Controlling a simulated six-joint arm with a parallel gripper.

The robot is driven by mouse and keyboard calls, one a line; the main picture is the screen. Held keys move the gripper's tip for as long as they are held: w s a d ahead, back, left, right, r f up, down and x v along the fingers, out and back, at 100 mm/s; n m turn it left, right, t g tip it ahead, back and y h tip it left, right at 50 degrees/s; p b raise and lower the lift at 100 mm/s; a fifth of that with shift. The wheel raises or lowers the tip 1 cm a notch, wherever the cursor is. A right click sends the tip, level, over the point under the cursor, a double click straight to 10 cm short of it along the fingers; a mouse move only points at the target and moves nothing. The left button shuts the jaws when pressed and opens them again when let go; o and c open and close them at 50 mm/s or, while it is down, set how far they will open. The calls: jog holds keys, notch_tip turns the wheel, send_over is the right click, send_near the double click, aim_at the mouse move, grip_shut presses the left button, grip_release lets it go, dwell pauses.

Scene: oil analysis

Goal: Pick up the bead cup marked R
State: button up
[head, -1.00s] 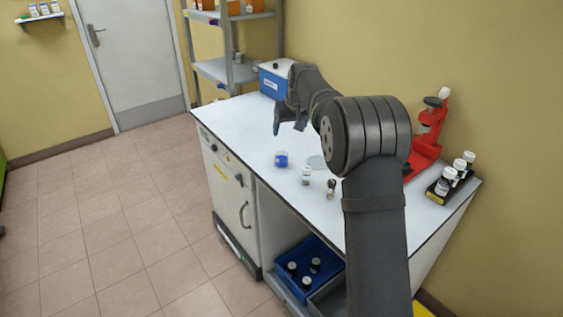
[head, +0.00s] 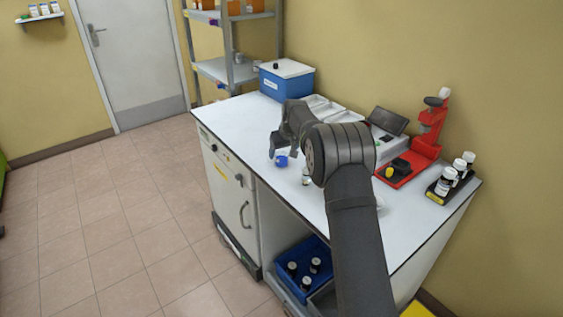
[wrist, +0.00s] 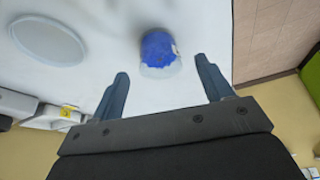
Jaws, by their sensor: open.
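The bead cup (head: 282,161) is a small clear cup filled with blue beads, standing on the white bench top (head: 237,117). In the wrist view the cup (wrist: 158,52) lies ahead of my gripper (wrist: 165,80), roughly between the lines of the two fingers and beyond their tips. A pale label patch shows on its side, but I cannot read a letter on it. My gripper (head: 279,146) is open and empty, close to the cup in the head view. The fingers do not appear to touch it.
A round pale dish (wrist: 48,42) lies beside the cup. A small vial (head: 306,178) stands near my arm. A blue box with a white lid (head: 286,80), white trays (head: 325,108) and a red stand (head: 425,140) are farther back. The bench's front edge is close to the cup.

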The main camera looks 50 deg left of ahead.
aim_at(281, 157)
jog(key=x, duration=0.5)
jog(key=shift+w+a, duration=0.1)
jog(key=shift+r, duration=0.1)
jog(key=c, duration=1.1)
